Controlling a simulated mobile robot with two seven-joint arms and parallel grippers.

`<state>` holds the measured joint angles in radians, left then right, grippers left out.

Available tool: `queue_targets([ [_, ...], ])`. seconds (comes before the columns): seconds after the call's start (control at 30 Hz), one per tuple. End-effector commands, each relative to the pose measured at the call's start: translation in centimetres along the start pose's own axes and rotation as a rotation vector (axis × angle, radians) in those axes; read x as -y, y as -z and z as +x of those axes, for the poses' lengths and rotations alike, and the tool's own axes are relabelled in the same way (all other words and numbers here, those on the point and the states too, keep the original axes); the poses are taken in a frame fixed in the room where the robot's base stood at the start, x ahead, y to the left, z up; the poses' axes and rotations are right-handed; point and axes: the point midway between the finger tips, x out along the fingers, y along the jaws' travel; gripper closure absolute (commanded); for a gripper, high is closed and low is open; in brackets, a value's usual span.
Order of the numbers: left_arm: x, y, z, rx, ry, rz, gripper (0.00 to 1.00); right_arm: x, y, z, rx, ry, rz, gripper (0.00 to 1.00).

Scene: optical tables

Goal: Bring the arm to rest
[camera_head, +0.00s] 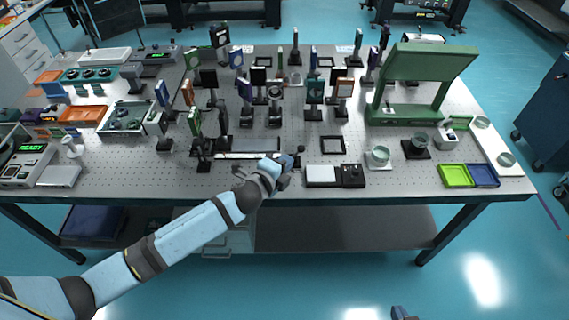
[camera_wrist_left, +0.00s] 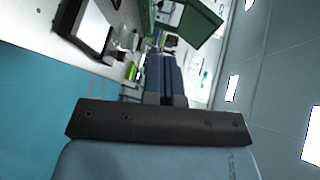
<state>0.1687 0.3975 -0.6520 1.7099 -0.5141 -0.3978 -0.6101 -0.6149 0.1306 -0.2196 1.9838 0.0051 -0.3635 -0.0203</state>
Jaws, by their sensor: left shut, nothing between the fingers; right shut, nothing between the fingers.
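My left arm comes in from the left in the head view, and its gripper (camera_head: 291,160) is over the front part of the optical table (camera_head: 400,190). In the left wrist view its two dark blue fingers (camera_wrist_left: 165,78) are together with nothing between them. It holds nothing. A small part of my right gripper (camera_head: 402,312) shows at the bottom edge of the head view, low in front of the table; it is shut and empty. The rest of my right arm is out of view.
A white-and-black device (camera_head: 335,176) lies just right of my left gripper. Several optic mounts stand behind it. A green stand (camera_head: 420,85) and a lime tray (camera_head: 454,176) are farther right. The floor in front of the table is clear.

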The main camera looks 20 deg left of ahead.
Motion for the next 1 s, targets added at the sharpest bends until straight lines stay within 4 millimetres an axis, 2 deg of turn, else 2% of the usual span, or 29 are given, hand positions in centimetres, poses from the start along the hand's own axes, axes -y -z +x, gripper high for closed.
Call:
queue_targets([
  [0.13, 0.3, 0.2, -0.7, 0.001, -0.001, 0.0, 1.0, 0.1, -0.1, 0.0, 0.002, 0.001, 0.001, 1.0],
  [0.7, 0.0, 0.4, -0.9, 0.0, -0.006, -0.016, 1.0, 0.1, -0.2, -0.2, 0.003, 0.002, 0.0, 1.0],
  [0.77, -0.7, 0.8, -1.4, -0.001, -0.017, -0.061, 1.0, 0.1, -0.2, -0.2, 0.004, 0.002, 0.0, 1.0],
  [0.87, -2.9, 1.7, -3.4, 0.002, -0.057, -0.222, 1.0, 0.1, -0.2, -0.2, 0.004, 0.002, 0.0, 1.0],
  [1.0, -7.4, 3.3, -8.1, 0.036, -0.137, -0.584, 1.0, 0.1, -0.2, -0.2, 0.004, 0.002, 0.0, 1.0],
])
